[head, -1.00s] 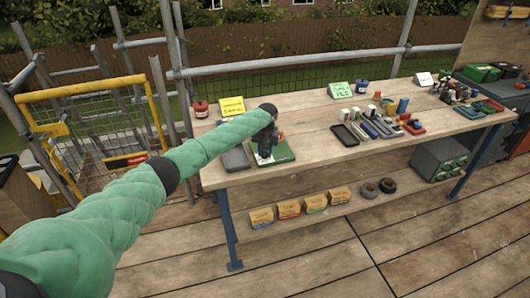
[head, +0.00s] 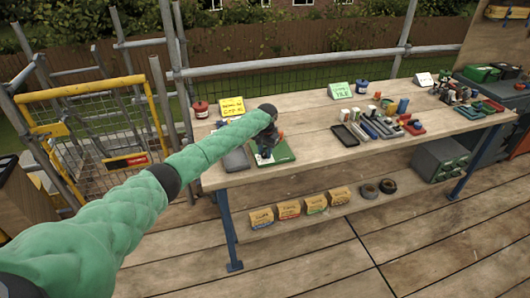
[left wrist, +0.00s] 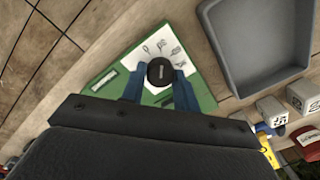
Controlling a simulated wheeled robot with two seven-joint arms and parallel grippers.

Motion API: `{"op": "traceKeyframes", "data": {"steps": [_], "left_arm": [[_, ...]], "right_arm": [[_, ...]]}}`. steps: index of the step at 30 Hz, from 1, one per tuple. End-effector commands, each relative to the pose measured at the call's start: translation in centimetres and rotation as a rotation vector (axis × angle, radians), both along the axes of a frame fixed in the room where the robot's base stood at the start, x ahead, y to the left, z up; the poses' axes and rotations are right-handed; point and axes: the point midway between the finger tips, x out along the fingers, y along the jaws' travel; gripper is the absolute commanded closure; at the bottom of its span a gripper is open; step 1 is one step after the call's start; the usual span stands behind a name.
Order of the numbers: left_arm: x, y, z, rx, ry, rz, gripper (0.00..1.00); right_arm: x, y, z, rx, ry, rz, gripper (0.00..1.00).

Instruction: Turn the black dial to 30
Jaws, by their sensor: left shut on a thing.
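The black dial (left wrist: 160,71) sits on a white scale plate with dark markings on a green board (left wrist: 207,100) in the left wrist view. The markings are too small to read surely, and the dial's setting cannot be told. My left gripper (left wrist: 160,84) reaches down over the board, its two blue fingers on either side of the dial, shut on it. In the head view my left gripper (head: 266,148) stands over the green board (head: 285,153) near the left end of the bench, and the dial is hidden there. My right gripper is out of view.
A grey tray (left wrist: 258,85) lies beside the board, with small labelled blocks (left wrist: 273,111) nearby. Yellow and green signs stand along the bench's back. A black tray (head: 344,135) and several tools lie further right. Bare bench top (head: 315,150) lies between.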

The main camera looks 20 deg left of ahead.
Motion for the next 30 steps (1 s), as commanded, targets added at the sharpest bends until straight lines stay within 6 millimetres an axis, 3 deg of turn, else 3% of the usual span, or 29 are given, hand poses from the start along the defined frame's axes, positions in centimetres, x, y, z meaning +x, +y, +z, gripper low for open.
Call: {"op": "traceKeyframes", "data": {"steps": [3, 4, 6, 7, 19, 22, 30], "left_arm": [[0.0, 0.1, 0.1, 0.001, -0.001, 0.001, 0.92], [0.0, 0.1, 0.1, 0.001, -0.001, 0.001, 0.64], [0.0, 0.1, 0.1, 0.001, -0.001, 0.001, 0.5], [0.0, 0.1, 0.1, 0.001, 0.0, 0.001, 0.48], [0.0, 0.0, 0.6, 0.0, -0.001, 0.001, 0.48], [0.1, 0.0, 1.7, 0.0, -0.002, 0.001, 0.48], [0.0, -0.2, 5.4, 0.0, -0.002, 0.0, 0.48]], "right_arm": [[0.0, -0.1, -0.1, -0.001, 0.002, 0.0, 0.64], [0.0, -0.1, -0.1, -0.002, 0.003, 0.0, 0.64], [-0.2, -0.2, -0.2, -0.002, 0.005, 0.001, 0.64], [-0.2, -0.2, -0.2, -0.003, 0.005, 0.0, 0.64], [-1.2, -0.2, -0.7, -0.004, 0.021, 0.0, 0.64], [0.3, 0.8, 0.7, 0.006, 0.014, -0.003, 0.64], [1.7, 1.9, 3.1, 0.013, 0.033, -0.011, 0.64]]}}
